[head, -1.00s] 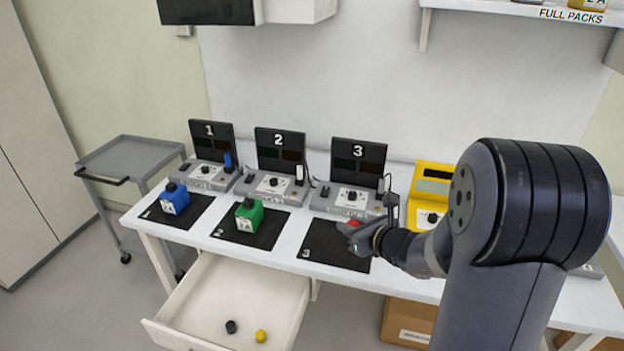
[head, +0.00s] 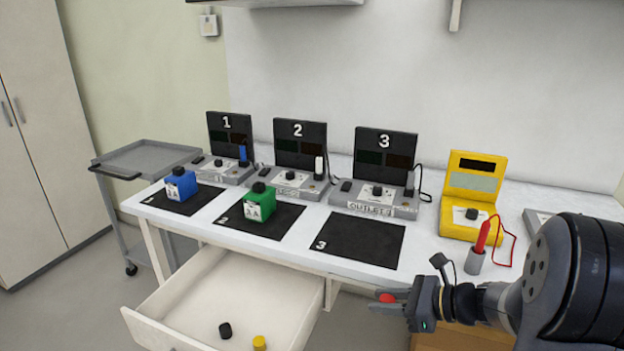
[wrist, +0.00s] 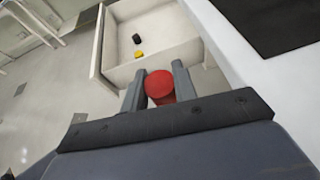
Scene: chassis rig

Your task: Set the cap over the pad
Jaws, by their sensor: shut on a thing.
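A red cap (wrist: 160,86) is held between the two fingers of my gripper (wrist: 157,80) in the wrist view. In the head view the red cap (head: 387,298) shows at the tips of my gripper (head: 392,304), in front of the table's front edge and right of the open drawer. The fingers hide part of it. A bare black mat marked 3 (head: 358,241) lies on the table, behind and left of my gripper. Mat 2 (head: 283,231) bears a green block (head: 258,205). Mat 1 (head: 160,205) bears a blue block (head: 181,184). Which surface is the pad is unclear.
The open drawer (head: 185,335) holds a black cap (head: 225,330) and a yellow cap (head: 259,342). Grey outlet units with numbered panels stand behind the mats. A yellow meter (head: 470,228) and a red probe in a grey holder (head: 476,256) stand at right.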

